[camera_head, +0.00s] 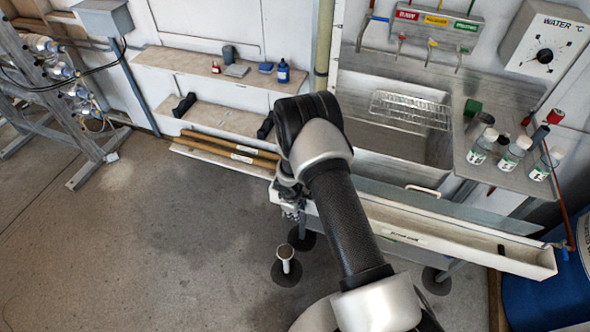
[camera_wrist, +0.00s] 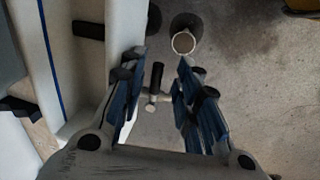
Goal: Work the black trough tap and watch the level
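The long white trough (camera_head: 450,240) runs from below my arm to the lower right in the head view. Its wall and a blue line show at the left of the wrist view (camera_wrist: 85,70). A small dark fitting with a pale end (camera_wrist: 157,80), which looks like the black tap, shows between my fingers in the wrist view. My gripper (camera_wrist: 162,82) is open, with its blue-padded fingers on either side of it. I cannot tell whether they touch it. In the head view my gripper (camera_head: 291,205) is at the trough's left end, partly hidden by my wrist.
A pale upright pipe (camera_head: 285,258) stands in a dark floor ring below my gripper; it also shows in the wrist view (camera_wrist: 183,42). A steel sink (camera_head: 395,135) and several bottles (camera_head: 510,155) are behind the trough. A blue drum (camera_head: 550,295) stands right.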

